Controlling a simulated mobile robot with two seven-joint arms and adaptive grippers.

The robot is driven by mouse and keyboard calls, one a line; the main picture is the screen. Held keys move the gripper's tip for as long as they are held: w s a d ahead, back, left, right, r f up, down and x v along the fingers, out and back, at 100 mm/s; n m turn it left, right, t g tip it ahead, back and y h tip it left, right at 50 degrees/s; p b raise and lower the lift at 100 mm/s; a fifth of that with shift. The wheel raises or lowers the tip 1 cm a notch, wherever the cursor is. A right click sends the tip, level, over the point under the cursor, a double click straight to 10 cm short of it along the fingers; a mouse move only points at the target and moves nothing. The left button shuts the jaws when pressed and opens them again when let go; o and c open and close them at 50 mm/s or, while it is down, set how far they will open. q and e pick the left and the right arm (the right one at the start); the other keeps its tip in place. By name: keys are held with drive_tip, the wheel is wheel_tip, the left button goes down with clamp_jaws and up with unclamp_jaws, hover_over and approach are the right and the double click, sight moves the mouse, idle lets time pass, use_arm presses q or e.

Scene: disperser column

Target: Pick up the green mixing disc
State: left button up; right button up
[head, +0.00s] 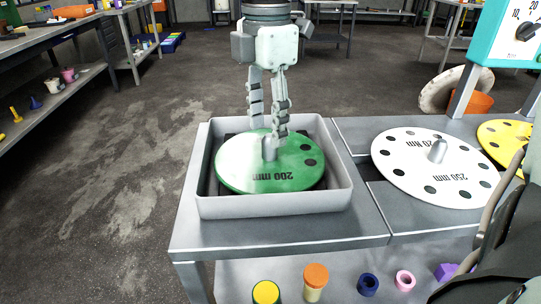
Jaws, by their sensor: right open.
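The green mixing disc (240,164), marked 200 mm, lies in a grey square tray (275,204) on the metal table. A small grey knob (269,149) stands up from its middle. My right gripper (269,131) points straight down over the disc. Its fingers are open, with the tips at about the top of the knob. I cannot tell whether they touch it. Part of the disc's far edge is hidden behind the fingers. My left gripper is not in view.
A white disc (408,165) marked 250 mm lies on the table to the right, with a yellow disc (499,134) beyond it. A teal machine (500,45) stands at the upper right. Small coloured parts, including an orange-capped one (316,276), sit on the shelf below.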

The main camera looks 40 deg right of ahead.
sight(269, 136)
drive_tip(key=f, duration=0.4)
drive_tip(key=shift+d+f, duration=0.2)
drive_tip(key=shift+c, duration=0.4)
clamp_jaws()
